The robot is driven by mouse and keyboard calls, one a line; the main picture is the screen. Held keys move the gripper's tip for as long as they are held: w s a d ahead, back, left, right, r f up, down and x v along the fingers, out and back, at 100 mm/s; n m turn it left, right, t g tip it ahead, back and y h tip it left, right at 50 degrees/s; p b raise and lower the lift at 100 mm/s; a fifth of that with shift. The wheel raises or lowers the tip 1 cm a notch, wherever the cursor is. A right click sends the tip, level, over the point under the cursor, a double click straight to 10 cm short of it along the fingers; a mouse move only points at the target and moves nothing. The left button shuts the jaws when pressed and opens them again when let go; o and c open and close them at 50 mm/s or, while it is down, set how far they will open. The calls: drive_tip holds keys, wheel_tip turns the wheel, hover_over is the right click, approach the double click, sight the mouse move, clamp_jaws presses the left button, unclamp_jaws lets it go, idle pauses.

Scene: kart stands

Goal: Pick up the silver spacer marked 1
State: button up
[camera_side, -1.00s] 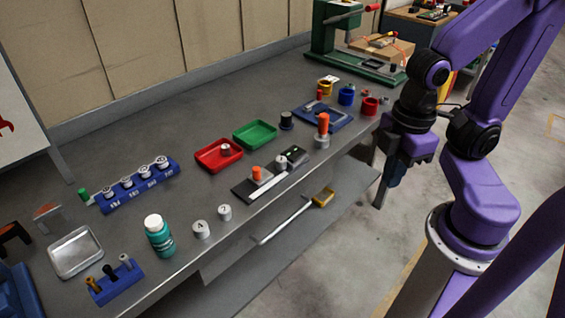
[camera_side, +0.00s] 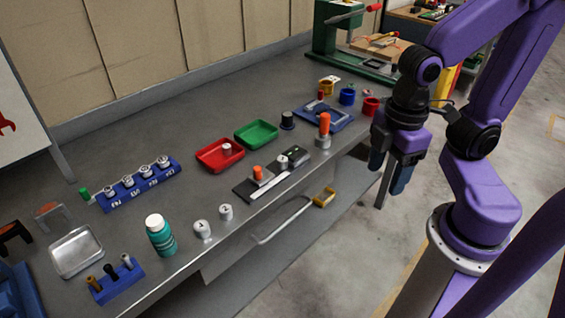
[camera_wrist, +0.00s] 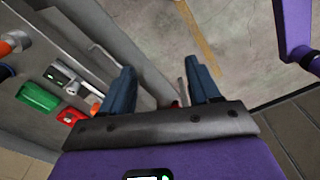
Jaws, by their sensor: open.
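Two short silver cylinders stand upright on the bench near its front edge in the side view, a left one (camera_side: 202,229) and a right one (camera_side: 226,212). Each has a dark mark on top, too small to read surely, so I cannot tell which spacer bears the 1. Several silver rings (camera_side: 146,174) sit in a row on a blue rack (camera_side: 116,203) with white labels. A small silver piece (camera_side: 227,149) sits in the red tray (camera_side: 207,163). My gripper (camera_side: 389,172) is open and empty, off the bench's front edge at the right, far from these pieces; its fingers also show in the wrist view (camera_wrist: 161,70).
A teal bottle (camera_side: 160,240) stands just left of the cylinders. A black fixture with an orange knob (camera_side: 257,172) and a tall orange-topped post (camera_side: 324,125) stand along the front edge. A green tray (camera_side: 256,134) lies behind. A green press (camera_side: 325,30) is at the far end.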

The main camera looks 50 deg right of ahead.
drive_tip(key=w+a+r+n, duration=0.2)
drive_tip(key=w+a, duration=0.1)
drive_tip(key=w, duration=1.2)
drive_tip(key=n, duration=0.3)
hover_over(282, 159)
drive_tip(key=f, duration=1.1)
drive_tip(key=shift+w+d+f, duration=0.15)
drive_tip(key=shift+w+d, duration=0.05)
drive_tip(key=shift+s+a+f, duration=0.1)
drive_tip(key=shift+s+f, duration=0.05)
drive_tip(key=shift+f, duration=2.45)
drive_tip(key=shift+c, duration=0.2)
clamp_jaws()
drive_tip(key=shift+r, duration=0.1)
